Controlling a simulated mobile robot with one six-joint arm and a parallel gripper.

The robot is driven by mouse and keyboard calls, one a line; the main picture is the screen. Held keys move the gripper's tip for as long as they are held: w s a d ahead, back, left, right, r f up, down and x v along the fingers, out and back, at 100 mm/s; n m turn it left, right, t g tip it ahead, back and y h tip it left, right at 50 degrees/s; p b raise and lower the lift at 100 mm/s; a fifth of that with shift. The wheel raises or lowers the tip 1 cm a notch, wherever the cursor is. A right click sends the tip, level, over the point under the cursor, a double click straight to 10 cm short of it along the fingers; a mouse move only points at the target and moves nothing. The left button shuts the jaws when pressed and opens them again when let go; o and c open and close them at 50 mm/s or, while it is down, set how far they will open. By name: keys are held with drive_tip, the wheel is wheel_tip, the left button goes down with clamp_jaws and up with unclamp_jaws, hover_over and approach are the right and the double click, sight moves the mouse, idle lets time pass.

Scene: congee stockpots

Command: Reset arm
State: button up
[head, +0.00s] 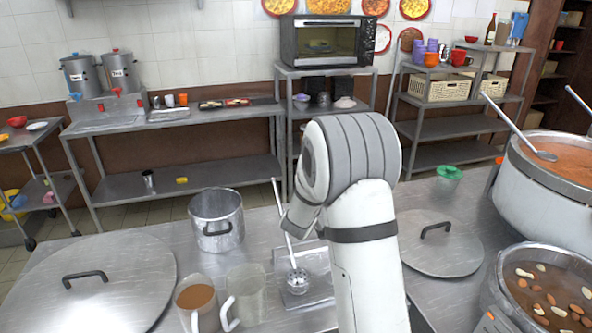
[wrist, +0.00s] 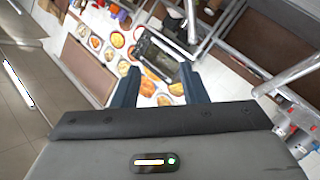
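My gripper (wrist: 160,76) shows in the wrist view with its two dark fingers spread apart and nothing between them. Beyond the fingers, the wrist view shows the wall and the oven, tilted. In the head view my white and grey arm rises from the bottom, folded at the middle; the gripper itself cannot be made out there. A perforated metal ladle (head: 297,279) rests on a small metal tray (head: 318,287) beside the arm, its long handle leaning up. The arm hides part of the tray and the counter.
An empty pot (head: 216,222), a mug of brown liquid (head: 196,299) and a clear pitcher (head: 245,292) stand left of my arm. A large lid (head: 95,285) lies far left. Right are another lid (head: 441,244), a green-lidded cup (head: 448,180) and two filled stockpots (head: 550,185) (head: 545,285).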

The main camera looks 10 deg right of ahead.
drive_tip(key=s+a+r+g+y, duration=0.1)
drive_tip(key=s+a+r+y, duration=0.25)
drive_tip(key=s+a, duration=0.2)
drive_tip(key=s+a+r+g+y, duration=0.1)
drive_tip(key=s+a+r+y, duration=0.1)
drive_tip(key=s+a+y, duration=0.35)
drive_tip(key=s+f+g, duration=0.1)
drive_tip(key=s+g, duration=0.7)
drive_tip(key=s, duration=2)
drive_tip(key=shift+a+f+m, duration=0.15)
drive_tip(key=shift+a+m, duration=0.25)
drive_tip(key=shift+w, duration=0.1)
